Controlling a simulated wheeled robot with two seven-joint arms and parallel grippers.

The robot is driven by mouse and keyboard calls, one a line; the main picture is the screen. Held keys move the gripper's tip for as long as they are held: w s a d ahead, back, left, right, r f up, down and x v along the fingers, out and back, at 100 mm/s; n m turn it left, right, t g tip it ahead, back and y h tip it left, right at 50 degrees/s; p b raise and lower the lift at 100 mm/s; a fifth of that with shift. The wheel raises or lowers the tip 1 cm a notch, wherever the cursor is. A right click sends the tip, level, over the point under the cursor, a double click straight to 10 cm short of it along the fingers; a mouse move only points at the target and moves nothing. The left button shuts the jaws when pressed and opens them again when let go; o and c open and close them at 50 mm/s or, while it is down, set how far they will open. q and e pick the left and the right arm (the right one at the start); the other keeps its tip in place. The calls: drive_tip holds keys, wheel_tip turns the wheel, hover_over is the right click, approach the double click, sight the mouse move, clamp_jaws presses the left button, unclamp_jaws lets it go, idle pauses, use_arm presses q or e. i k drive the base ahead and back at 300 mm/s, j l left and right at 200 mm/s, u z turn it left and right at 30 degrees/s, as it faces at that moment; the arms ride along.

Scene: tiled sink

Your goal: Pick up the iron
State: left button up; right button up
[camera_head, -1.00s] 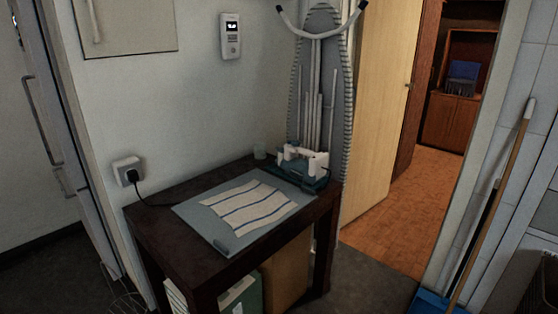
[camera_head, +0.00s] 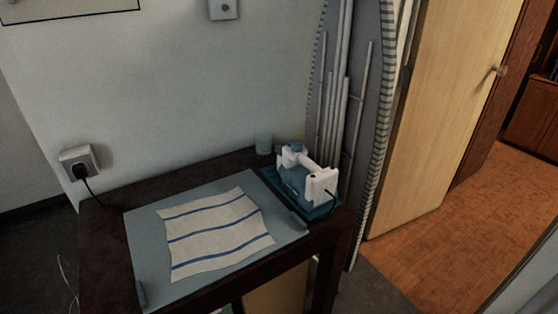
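The iron (camera_head: 308,180) is white and blue-grey. It rests on a dark teal base at the right back corner of the small dark table (camera_head: 100,240). Its handle is on top and a dark cord shows at its right end. Neither of my grippers shows in the head view.
A blue-grey mat (camera_head: 145,235) with a striped cloth (camera_head: 215,235) covers the table's middle. A small cup (camera_head: 264,143) stands behind the iron. An ironing board (camera_head: 375,110) leans upright at the back right, close to the iron. A plugged socket (camera_head: 80,162) is on the left wall.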

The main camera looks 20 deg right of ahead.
sight(307, 184)
drive_tip(key=i+l+u, duration=0.1)
drive_tip(key=l+u, duration=0.25)
drive_tip(key=l, duration=0.35)
drive_tip(key=l+u, duration=0.35)
drive_tip(key=l, duration=0.35)
